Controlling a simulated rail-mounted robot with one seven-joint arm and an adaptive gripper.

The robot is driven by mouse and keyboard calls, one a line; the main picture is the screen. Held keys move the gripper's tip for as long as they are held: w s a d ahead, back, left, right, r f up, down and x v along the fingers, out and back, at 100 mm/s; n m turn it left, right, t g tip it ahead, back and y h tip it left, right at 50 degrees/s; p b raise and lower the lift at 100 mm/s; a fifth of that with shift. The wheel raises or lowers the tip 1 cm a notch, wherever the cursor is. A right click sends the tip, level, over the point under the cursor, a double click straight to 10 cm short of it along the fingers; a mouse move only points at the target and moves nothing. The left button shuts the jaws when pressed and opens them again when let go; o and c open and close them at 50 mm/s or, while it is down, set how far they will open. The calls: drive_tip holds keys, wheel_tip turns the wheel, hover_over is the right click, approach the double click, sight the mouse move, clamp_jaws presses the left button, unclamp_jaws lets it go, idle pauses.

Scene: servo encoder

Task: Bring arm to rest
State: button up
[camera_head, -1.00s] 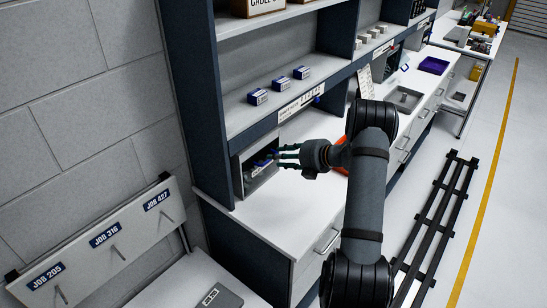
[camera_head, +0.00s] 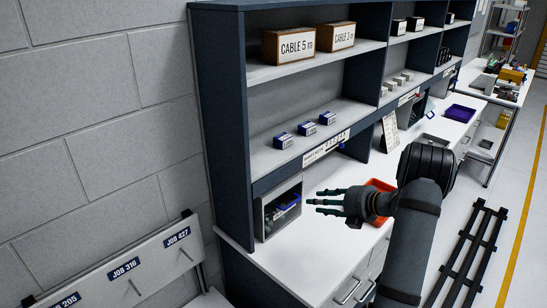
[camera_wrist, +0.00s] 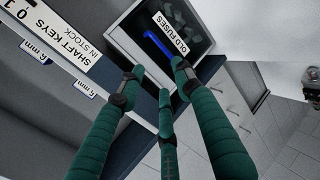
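My gripper (camera_head: 312,201) is in front of the shelf unit, above the white worktop, with its green fingers pointing left. The fingers are spread apart and nothing is between them. In the wrist view my gripper (camera_wrist: 158,77) shows three open green fingers, empty. An open-fronted grey box (camera_head: 261,222) stands on the worktop to the left of the fingertips, with a gap between. The wrist view shows a box with an OLD FUSES label (camera_wrist: 174,34) and a blue item (camera_wrist: 158,47) inside. My arm comes in from the lower right.
A red-orange tray (camera_head: 380,186) sits on the worktop (camera_head: 322,255) behind my wrist. Several small blue-and-white boxes (camera_head: 307,128) stand on the shelf above. A job board (camera_head: 120,275) is at lower left. A black slatted rack (camera_head: 465,245) lies on the floor at right.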

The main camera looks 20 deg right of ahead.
approach(285, 201)
drive_tip(key=x, duration=0.4)
drive_tip(key=shift+w+a+f, duration=0.1)
drive_tip(key=shift+w+f, duration=0.1)
drive_tip(key=shift+w, duration=0.15)
drive_tip(key=shift+s, duration=0.2)
